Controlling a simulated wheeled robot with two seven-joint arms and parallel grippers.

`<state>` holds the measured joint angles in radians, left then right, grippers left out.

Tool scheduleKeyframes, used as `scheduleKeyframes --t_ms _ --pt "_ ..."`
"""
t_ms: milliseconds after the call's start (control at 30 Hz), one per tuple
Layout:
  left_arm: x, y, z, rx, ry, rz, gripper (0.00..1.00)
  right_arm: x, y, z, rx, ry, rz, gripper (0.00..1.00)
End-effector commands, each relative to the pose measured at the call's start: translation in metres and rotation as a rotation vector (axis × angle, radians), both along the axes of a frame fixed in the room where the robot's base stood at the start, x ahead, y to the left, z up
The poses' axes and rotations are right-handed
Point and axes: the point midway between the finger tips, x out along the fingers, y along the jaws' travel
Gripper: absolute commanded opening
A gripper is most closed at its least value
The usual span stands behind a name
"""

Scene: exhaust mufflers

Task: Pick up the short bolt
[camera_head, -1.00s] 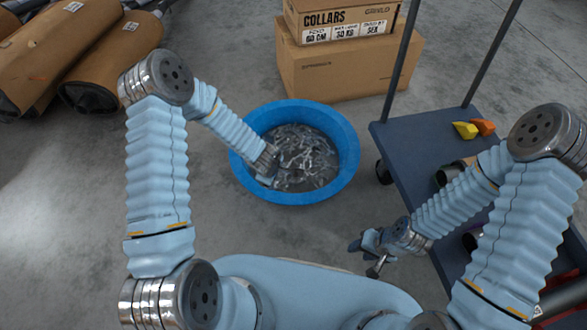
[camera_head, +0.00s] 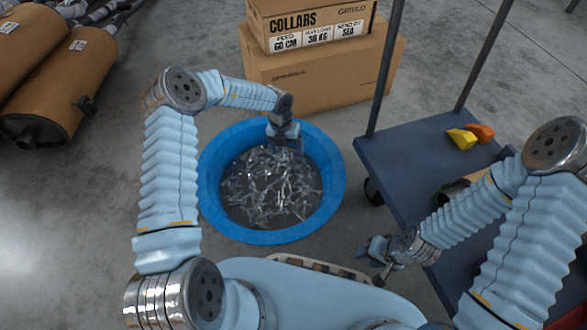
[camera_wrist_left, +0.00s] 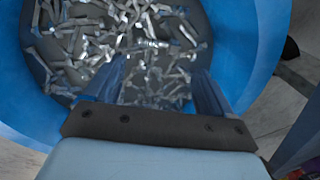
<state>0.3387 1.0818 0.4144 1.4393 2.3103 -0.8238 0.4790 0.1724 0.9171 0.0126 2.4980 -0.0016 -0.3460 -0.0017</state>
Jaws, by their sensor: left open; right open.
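A blue round tub (camera_head: 212,208) holds many loose silver bolts (camera_head: 265,190); the tub wall (camera_wrist_left: 262,50) and the bolts (camera_wrist_left: 110,30) fill the left wrist view. Which bolt is the short one I cannot tell. My left gripper (camera_head: 285,148) hangs over the far right part of the tub, pointing down. In the left wrist view its two blue fingers (camera_wrist_left: 160,88) are apart, with blurred bolts seen between them and none clearly held. My right gripper (camera_head: 374,260) is open and empty, outside the tub to its lower right.
Cardboard boxes (camera_head: 325,75) stand just behind the tub. A dark blue cart (camera_head: 400,150) with upright posts is to the right, carrying yellow (camera_head: 461,138) and orange (camera_head: 481,132) pieces. Brown wrapped mufflers (camera_head: 50,85) lie at upper left. Floor left of the tub is clear.

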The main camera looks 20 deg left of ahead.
Motion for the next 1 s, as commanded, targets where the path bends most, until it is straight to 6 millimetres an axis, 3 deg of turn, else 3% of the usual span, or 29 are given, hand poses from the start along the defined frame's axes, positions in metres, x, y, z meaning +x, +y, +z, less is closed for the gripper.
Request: scheduleKeyframes --t_ms 33,333,600,833,1000 --pt "0.0 -0.002 -0.011 0.0 0.001 -0.001 0.84 0.0 0.0 -0.004 0.0 -0.001 0.0 0.43" --pt "0.0 -0.003 -0.035 0.001 0.0 -0.002 0.84 0.001 0.0 -0.012 0.0 -0.002 -0.002 0.43" --pt "0.002 -0.007 -0.075 0.002 -0.003 -0.004 0.84 0.001 -0.001 -0.026 -0.002 -0.006 -0.003 0.43" --pt "0.002 -0.007 -0.076 0.002 -0.004 -0.004 0.84 0.002 -0.001 -0.025 -0.002 -0.006 -0.003 0.43" --pt "0.002 -0.007 -0.076 0.002 -0.004 -0.004 0.58 0.001 0.0 -0.025 -0.002 -0.006 -0.003 0.43"
